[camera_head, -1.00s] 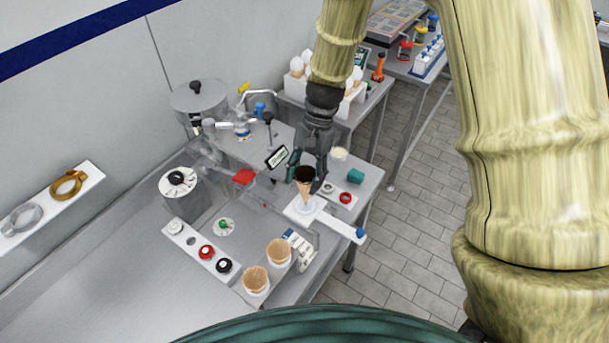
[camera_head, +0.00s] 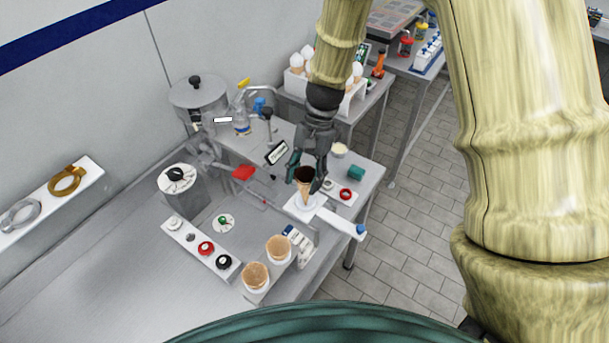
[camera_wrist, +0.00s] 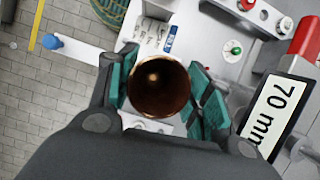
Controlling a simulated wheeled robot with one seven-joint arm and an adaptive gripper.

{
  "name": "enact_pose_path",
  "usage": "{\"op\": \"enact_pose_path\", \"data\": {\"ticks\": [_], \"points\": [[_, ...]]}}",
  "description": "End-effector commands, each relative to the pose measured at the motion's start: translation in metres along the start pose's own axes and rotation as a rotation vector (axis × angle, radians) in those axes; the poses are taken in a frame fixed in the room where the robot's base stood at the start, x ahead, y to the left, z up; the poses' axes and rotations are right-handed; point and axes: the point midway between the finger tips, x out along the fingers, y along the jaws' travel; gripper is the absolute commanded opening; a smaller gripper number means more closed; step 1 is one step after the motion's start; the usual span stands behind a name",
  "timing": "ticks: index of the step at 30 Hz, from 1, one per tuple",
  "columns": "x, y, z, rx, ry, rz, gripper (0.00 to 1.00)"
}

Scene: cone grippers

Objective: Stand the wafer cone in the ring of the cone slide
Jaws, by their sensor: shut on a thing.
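The wafer cone (camera_head: 305,185) is upright, wide mouth up, between the fingers of my gripper (camera_head: 306,172). In the wrist view my gripper (camera_wrist: 165,95) is shut on the cone (camera_wrist: 159,86), with teal pads on both sides of its dark open mouth. The cone slide (camera_head: 335,222) is a white bar with a blue knob at its outer end; it also shows in the wrist view (camera_wrist: 82,50). The cone's lower part is over the slide's inner, white ring end. Whether its tip is inside the ring or above it I cannot tell.
A sign reading "70 mm" (camera_wrist: 270,110) and a red part (camera_head: 243,173) stand close to my gripper.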

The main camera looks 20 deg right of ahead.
Motion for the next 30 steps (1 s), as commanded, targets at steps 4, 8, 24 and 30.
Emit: {"op": "enact_pose_path", "data": {"ticks": [4,8,24,30], "points": [[0.004,0.000,-0.002,0.000,-0.001,0.000,0.40],[0.006,0.000,-0.003,0.000,-0.001,0.000,0.40],[0.017,0.000,-0.007,0.000,0.000,-0.001,0.40],[0.021,0.000,-0.009,0.000,0.000,-0.001,0.40]]}}
